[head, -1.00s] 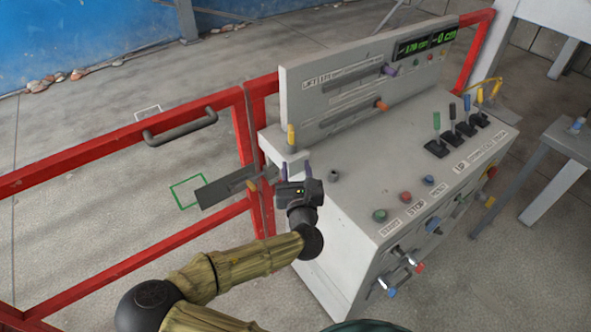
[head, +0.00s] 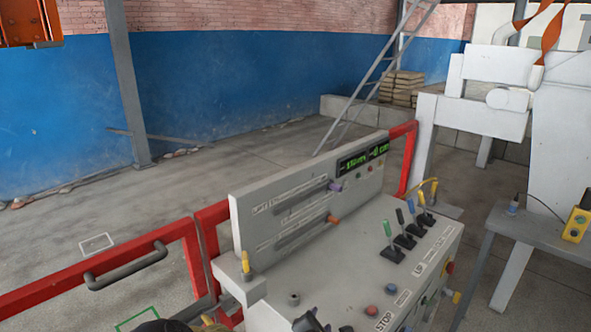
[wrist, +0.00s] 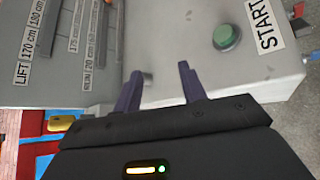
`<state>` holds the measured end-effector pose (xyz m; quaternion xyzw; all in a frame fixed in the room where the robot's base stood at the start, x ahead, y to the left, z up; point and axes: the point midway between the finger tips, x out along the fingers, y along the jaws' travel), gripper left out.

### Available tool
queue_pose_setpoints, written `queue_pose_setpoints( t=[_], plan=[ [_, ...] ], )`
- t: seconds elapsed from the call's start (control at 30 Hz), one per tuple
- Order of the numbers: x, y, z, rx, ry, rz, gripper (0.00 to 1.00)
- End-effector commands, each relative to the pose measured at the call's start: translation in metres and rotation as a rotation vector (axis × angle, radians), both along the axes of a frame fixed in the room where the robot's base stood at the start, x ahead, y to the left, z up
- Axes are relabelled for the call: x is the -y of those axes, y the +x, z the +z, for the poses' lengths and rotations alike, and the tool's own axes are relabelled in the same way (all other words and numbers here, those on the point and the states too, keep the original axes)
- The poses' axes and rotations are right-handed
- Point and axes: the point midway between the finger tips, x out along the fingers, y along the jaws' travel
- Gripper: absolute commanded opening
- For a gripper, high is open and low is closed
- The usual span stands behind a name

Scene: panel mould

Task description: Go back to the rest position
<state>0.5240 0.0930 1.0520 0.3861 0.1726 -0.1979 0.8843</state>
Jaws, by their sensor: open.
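My gripper shows in the wrist view (wrist: 160,76) with its two purple fingers apart and nothing between them. It is over the left end of the grey control console (head: 350,260), close to the green start button (wrist: 227,37) and the lettered slider panel. Most of my arm is below the picture there.
A red railing (head: 110,265) with a dark handle (head: 125,266) stands left of the console. Several levers (head: 405,230) stand on the console top. A grey table (head: 545,235) with a yellow box (head: 576,225) is at the right. Open floor lies behind the railing.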

Motion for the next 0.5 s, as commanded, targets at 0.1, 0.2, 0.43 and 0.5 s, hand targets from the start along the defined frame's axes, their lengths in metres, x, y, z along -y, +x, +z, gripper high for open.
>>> queue_pose_setpoints(
  t=[0.1,0.2,0.43,0.5],
  plan=[
    [0.030,-0.017,-0.016,-0.098,0.239,-0.227,0.41],
    [0.046,-0.033,-0.023,-0.164,0.428,-0.410,0.41],
    [0.061,-0.071,-0.017,-0.272,0.817,-0.803,0.41],
    [0.063,-0.081,-0.009,-0.292,0.921,-0.913,0.41]
  ],
)
